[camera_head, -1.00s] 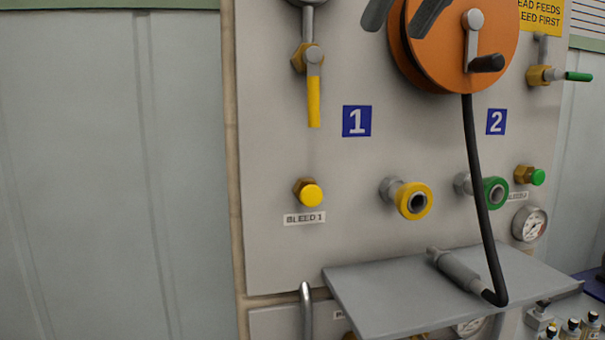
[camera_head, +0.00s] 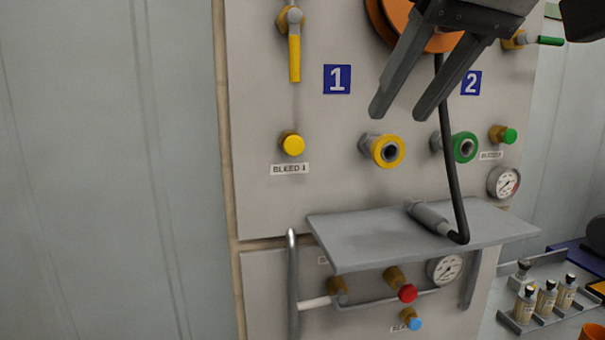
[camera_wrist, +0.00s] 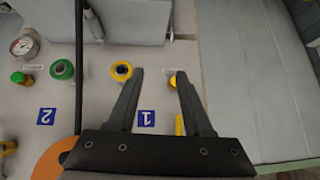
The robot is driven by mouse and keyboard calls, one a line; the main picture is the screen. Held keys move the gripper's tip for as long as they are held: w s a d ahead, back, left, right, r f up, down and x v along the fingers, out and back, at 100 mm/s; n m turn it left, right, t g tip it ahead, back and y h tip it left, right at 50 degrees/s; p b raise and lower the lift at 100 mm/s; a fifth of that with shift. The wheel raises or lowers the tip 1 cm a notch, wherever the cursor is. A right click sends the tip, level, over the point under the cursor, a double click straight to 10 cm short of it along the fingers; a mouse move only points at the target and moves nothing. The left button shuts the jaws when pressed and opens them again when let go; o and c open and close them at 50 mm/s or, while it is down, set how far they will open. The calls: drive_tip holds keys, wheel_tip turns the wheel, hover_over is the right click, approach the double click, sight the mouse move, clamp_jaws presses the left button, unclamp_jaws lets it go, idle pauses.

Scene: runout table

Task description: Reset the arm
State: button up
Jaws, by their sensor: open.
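My gripper (camera_head: 400,112) hangs at the upper right of the head view, in front of the panel (camera_head: 260,200). Its two dark fingers are spread apart with nothing between them. In the wrist view, my gripper (camera_wrist: 158,75) is also open and empty. The yellow-ringed port (camera_wrist: 121,71) and the yellow bleed knob (camera_wrist: 173,82) show near the fingertips there, with the blue 1 label (camera_wrist: 146,118) beyond the gap. Whether the fingers touch anything cannot be told, but no contact shows. The gripper partly hides the orange reel (camera_head: 385,20) in the head view.
A grey shelf (camera_head: 365,240) juts from the panel and bears a hose end (camera_head: 430,217) on a black hose (camera_head: 450,180). A metal handle (camera_head: 292,285) stands below left. Small bottles (camera_head: 546,300) stand in a rack at lower right. The left wall area is clear.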

drive_tip(key=s+d+f+m+g+h+b, duration=0.1)
drive_tip(key=s+d+f+b, duration=0.1)
drive_tip(key=f, duration=1.7)
drive_tip(key=s+d+f+m+g+h+b, duration=0.1)
drive_tip(key=s+f+b, duration=0.1)
drive_tip(key=f, duration=1.7)
drive_tip(key=shift+s+d+f+m+h+b, duration=0.3)
drive_tip(key=shift+s+d+f+m+h, duration=0.1)
drive_tip(key=shift+s, duration=0.3)
drive_tip(key=shift+w+r, duration=0.1)
